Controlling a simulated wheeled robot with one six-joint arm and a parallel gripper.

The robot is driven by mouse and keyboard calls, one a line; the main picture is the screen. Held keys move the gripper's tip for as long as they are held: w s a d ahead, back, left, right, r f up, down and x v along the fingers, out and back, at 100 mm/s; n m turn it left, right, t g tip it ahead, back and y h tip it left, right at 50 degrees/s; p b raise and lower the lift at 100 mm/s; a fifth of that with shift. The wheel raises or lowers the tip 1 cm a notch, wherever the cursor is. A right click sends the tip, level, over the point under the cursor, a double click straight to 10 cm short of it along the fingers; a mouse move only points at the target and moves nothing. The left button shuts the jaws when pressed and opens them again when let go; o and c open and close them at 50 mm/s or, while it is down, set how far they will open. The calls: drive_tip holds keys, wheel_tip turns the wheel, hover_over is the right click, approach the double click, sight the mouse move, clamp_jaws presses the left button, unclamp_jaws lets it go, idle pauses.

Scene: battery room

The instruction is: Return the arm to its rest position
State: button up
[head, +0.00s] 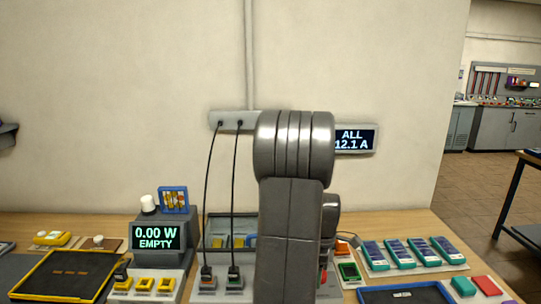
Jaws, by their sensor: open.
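My arm rises through the middle of the head view, with a thick rounded grey joint at the top and a long link below it. My gripper does not show; my arm links cover the middle of the bench. The wooden bench (415,222) runs along the wall behind and on both sides of my arm.
Left of my arm are a black tray with a yellow rim (58,277), a display reading 0.00 W EMPTY (156,237) and two plugged black cables (207,190). A wall display reads 12.1 A (355,139). Several teal-edged packs (421,252) lie at right, near a blue-rimmed tray (405,291).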

drive_tip(key=n, duration=0.4)
drive_tip(key=shift+p, duration=0.3)
drive_tip(key=shift+s, duration=0.1)
